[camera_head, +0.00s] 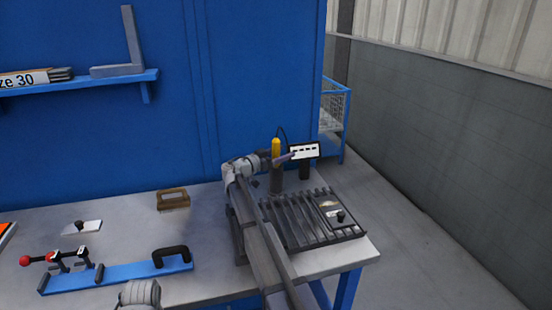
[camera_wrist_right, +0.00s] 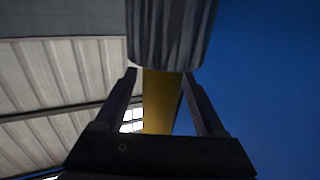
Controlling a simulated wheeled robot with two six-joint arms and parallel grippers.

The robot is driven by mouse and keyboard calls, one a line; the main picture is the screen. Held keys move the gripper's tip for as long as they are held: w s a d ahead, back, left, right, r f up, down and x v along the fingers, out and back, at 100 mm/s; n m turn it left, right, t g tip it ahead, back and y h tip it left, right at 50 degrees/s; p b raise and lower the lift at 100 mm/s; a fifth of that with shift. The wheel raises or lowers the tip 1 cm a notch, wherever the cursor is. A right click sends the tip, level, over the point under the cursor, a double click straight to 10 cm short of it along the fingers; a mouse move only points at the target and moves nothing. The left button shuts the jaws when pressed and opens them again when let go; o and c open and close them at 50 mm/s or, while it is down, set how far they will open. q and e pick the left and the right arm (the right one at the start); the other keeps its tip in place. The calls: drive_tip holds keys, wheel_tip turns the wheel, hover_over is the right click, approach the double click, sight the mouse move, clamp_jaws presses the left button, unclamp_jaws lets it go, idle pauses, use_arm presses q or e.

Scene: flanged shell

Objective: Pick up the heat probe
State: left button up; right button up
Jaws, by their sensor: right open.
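The heat probe (camera_head: 276,146) has a yellow handle and stands upright at the back right of the bench, with a dark cable beside a small display. My right gripper (camera_head: 279,159) is at the lower part of the yellow handle. In the right wrist view, the yellow handle (camera_wrist_right: 158,100) shows between the two open fingers of my right gripper (camera_wrist_right: 160,76), with a gap at each side. A grey ridged cylinder (camera_wrist_right: 170,30) adjoins the yellow part there. The probe's lower end is hidden. My left gripper is not in view.
The display (camera_head: 304,150) stands just right of the probe. A slotted dark rack (camera_head: 300,222) lies in front, partly behind my right arm. A blue fixture (camera_head: 120,275) with clamps and a brown block (camera_head: 173,199) are to the left. A blue cabinet wall (camera_head: 250,80) rises behind.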

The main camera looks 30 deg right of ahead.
clamp_jaws()
idle(0.4)
drive_tip(key=shift+r, duration=0.1)
